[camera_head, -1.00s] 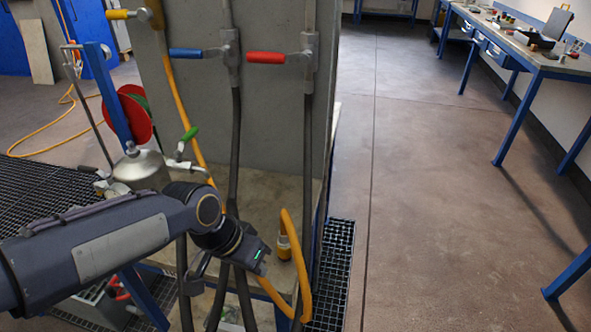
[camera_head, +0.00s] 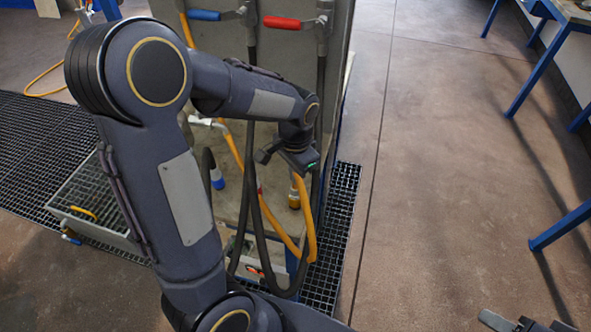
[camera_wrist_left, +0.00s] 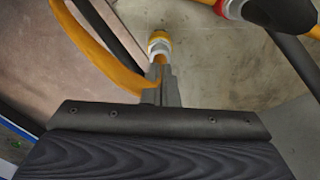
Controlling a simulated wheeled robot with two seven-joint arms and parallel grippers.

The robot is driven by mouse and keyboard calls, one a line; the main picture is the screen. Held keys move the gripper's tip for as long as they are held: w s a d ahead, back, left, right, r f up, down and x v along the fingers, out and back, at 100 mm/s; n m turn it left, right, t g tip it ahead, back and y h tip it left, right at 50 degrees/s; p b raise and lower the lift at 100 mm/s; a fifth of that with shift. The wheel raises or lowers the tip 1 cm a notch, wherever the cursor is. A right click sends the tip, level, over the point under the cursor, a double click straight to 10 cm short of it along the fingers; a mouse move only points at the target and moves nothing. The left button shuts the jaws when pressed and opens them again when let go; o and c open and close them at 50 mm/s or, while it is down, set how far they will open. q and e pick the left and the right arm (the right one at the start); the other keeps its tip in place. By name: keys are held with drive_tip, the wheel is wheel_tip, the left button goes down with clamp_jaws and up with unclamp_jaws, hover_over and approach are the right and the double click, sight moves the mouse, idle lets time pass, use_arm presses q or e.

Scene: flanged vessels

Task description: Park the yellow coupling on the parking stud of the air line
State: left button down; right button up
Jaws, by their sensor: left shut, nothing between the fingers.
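The yellow coupling (camera_head: 294,199) stands low by the grey vessel block's front ledge, with its yellow hose (camera_head: 311,235) looping down beside it. In the left wrist view the coupling (camera_wrist_left: 160,44) shows as a yellow end with a pale ring, just beyond my fingertips. My left gripper (camera_head: 299,170) is just above the coupling in the head view. In the left wrist view its fingers (camera_wrist_left: 160,84) are together and empty. Whether a stud sits under the coupling is hidden. A grey part at the bottom right looks like my right gripper (camera_head: 525,325), cut off by the frame.
Dark hoses (camera_head: 254,200) hang close around the left gripper. A blue-ended coupling (camera_head: 217,180) hangs to the left. Blue (camera_head: 204,15) and red (camera_head: 282,22) valve handles are above. A red fitting (camera_wrist_left: 232,8) is upper right in the wrist view. Open floor lies right.

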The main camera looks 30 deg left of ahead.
sight(295, 187)
use_arm(q)
drive_tip(key=shift+f+b, duration=0.45)
drive_tip(key=shift+f, duration=0.55)
use_arm(e)
drive_tip(key=shift+f, duration=0.85)
use_arm(q)
drive_tip(key=shift+f, duration=0.25)
use_arm(e)
drive_tip(key=shift+f, duration=0.2)
use_arm(q)
wheel_tip(295, 187, up, 4)
drive_tip(key=p, duration=0.3)
drive_tip(key=shift+r, duration=0.15)
wheel_tip(295, 187, up, 8)
drive_tip(key=shift+f, duration=0.25)
use_arm(e)
drive_tip(key=shift+r, duration=1.65)
use_arm(q)
drive_tip(key=s+d+r+n+t+h, duration=0.1)
drive_tip(key=s+d+n+t+h, duration=0.1)
drive_tip(key=s, duration=0.6)
drive_tip(key=s+d+r+n+t+h, duration=0.1)
drive_tip(key=s+d+n+t, duration=0.1)
drive_tip(key=s, duration=0.7)
drive_tip(key=shift+n+t+h, duration=0.4)
drive_tip(key=shift+n+t, duration=0.4)
drive_tip(key=shift+n, duration=0.4)
